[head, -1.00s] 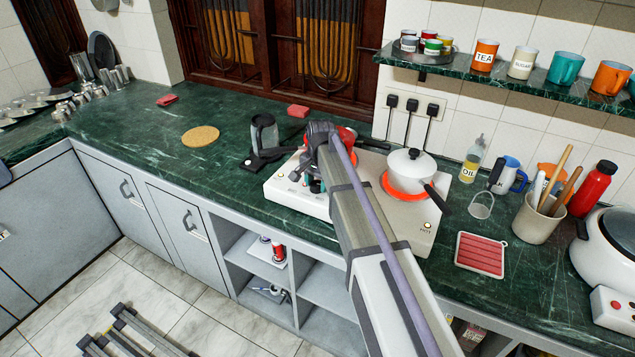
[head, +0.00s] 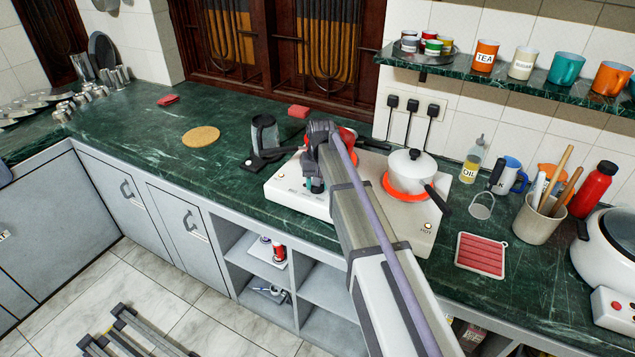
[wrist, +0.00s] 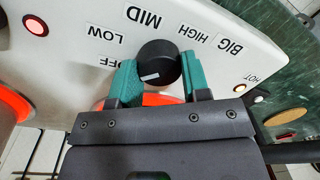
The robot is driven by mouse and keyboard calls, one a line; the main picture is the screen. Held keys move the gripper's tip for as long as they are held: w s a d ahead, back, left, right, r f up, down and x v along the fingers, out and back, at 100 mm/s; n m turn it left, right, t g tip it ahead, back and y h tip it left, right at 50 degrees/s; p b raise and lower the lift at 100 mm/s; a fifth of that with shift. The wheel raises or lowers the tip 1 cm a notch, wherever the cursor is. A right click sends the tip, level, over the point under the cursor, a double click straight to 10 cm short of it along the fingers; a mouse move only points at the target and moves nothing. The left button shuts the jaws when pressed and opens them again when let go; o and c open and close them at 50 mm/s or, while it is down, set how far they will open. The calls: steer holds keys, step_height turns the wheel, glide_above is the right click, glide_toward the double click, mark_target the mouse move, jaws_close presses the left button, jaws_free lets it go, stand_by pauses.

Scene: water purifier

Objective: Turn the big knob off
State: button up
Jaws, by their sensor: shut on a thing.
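The big knob (wrist: 160,62) is a round black knob on the white stove panel, with a short white mark on the lower left of its face in the wrist view. Labels OFF, LOW, MID and HIGH are printed around it, and BIG stands to the right. My gripper (wrist: 158,78) has a teal finger on each side of the knob and is shut on it. The OFF label is partly covered by the left finger. In the head view my gripper (head: 313,185) is at the stove's front left, and my arm hides the knob.
A white pot (head: 410,172) sits on the glowing right burner, its black handle pointing to the front right. A lit HOT lamp (head: 428,226) is at the stove's right. A dark jug (head: 264,135) stands left behind the stove. The green counter (head: 235,175) at left is largely clear.

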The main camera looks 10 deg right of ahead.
stand_by(0.3)
steer(key=o, duration=0.9)
steer(key=r+p, duration=1.1)
steer(key=shift+d, duration=0.35)
steer(key=shift+f, duration=0.15)
steer(key=shift+n+h, duration=0.4)
steer(key=shift+n, duration=0.2)
steer(key=s, duration=2.7)
steer(key=shift+a, duration=0.4)
